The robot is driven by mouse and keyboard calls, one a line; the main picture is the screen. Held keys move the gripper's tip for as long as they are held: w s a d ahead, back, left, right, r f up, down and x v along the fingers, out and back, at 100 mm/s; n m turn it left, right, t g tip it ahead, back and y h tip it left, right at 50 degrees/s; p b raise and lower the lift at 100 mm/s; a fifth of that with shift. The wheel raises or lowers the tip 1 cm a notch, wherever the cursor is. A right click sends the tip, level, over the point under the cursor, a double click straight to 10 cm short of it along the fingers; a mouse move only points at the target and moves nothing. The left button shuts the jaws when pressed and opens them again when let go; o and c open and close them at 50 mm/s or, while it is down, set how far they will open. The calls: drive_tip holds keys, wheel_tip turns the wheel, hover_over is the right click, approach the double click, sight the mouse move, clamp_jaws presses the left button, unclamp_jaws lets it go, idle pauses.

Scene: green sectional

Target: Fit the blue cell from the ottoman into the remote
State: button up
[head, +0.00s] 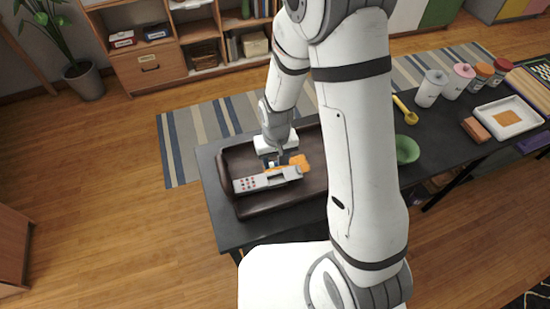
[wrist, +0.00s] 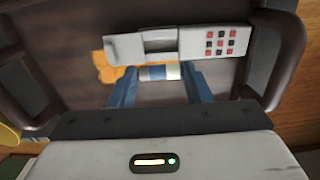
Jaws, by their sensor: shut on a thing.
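The grey remote (head: 262,181) with red and dark buttons lies in the brown tray. In the wrist view the remote (wrist: 190,43) shows its buttons at the right and an open rectangular recess left of its middle. My gripper (wrist: 160,76) is shut on the blue cell (wrist: 158,72), a short cylinder with blue and white bands, lying crosswise between the two blue fingertips. The cell appears just below the remote's recess in the wrist view, outside it. In the head view my gripper (head: 270,162) is over the tray behind the remote; the cell is too small to make out there.
The brown tray (head: 240,208) with raised rims stands on a dark table (head: 211,190). An orange patch (head: 299,161) lies in it beside my gripper. A green bowl (head: 406,150), a yellow scoop (head: 405,110) and several canisters stand farther right. My arm hides the tray's right part.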

sight(277, 174)
drive_tip(key=shift+s+f+b, duration=0.1)
drive_tip(key=shift+f+b, duration=0.15)
drive_tip(key=shift+b, duration=0.05)
drive_tip(key=shift+f+b, duration=2.9)
drive_tip(key=shift+f, duration=0.4)
drive_tip(key=shift+s+f, duration=0.1)
